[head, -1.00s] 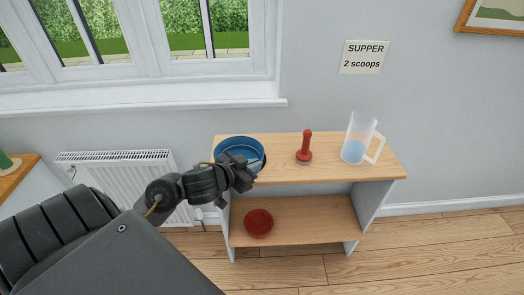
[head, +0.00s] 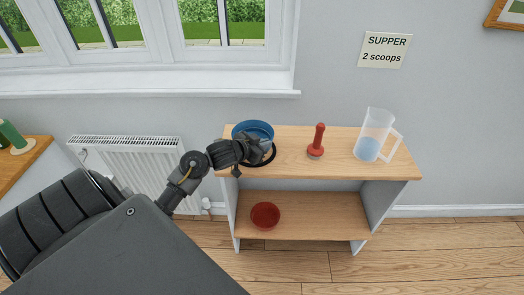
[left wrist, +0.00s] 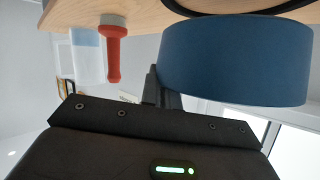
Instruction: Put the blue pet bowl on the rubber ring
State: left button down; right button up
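The blue pet bowl (head: 253,130) is at the left end of the wooden shelf top. In the left wrist view the bowl (left wrist: 235,62) fills the upper right, beside my fingers. My left gripper (head: 252,148) is shut on its near side; the fingertips are partly hidden. The black rubber ring (head: 265,160) lies on the shelf top, its near edge showing below the bowl and gripper. The bowl sits toward the back of the ring and hides part of it. I cannot tell whether they touch. My right gripper is out of view.
On the shelf unit's top (head: 291,165) stand a red plunger-like object (head: 317,142) and a clear jug (head: 374,135) with blue contents, right of the bowl. A red bowl (head: 265,216) sits on the lower shelf. A radiator (head: 125,165) and window are left and behind.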

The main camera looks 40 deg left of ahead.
pick_arm(q)
jog(key=shift+w+a+f, duration=0.35)
jog(key=shift+w+f, duration=0.2)
jog(key=shift+f, duration=0.2)
jog(key=shift+a+f, duration=0.1)
jog(key=shift+f, duration=1.6)
jog(key=shift+f, duration=0.15)
jog(key=c, duration=1.6)
grip_release()
jog(key=shift+c, duration=0.2)
